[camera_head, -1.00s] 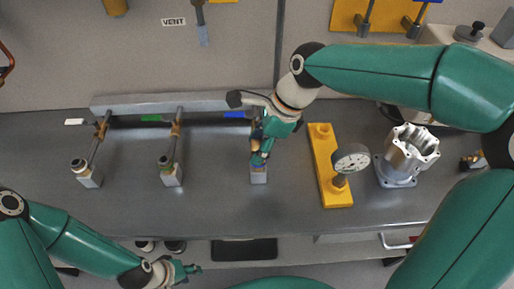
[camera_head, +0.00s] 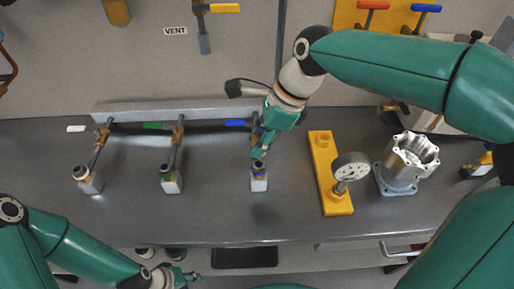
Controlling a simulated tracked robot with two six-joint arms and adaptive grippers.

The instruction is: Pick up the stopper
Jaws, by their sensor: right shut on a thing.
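My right gripper (camera_head: 258,153) is above the right-hand block fitting (camera_head: 259,182) on the grey bench. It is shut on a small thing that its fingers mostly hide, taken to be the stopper. The dark round top of the fitting shows just below the fingertips. I cannot tell whether the held thing is fully clear of it. Two similar fittings stand to the left, the middle one (camera_head: 172,183) and the left one (camera_head: 90,183), each with a pipe running back. My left gripper (camera_head: 186,276) is low at the front edge, away from the fittings; its finger opening is unclear.
A grey rail (camera_head: 170,106) runs along the back, with a blue tag (camera_head: 236,123) near the right pipe. The front bench is clear.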

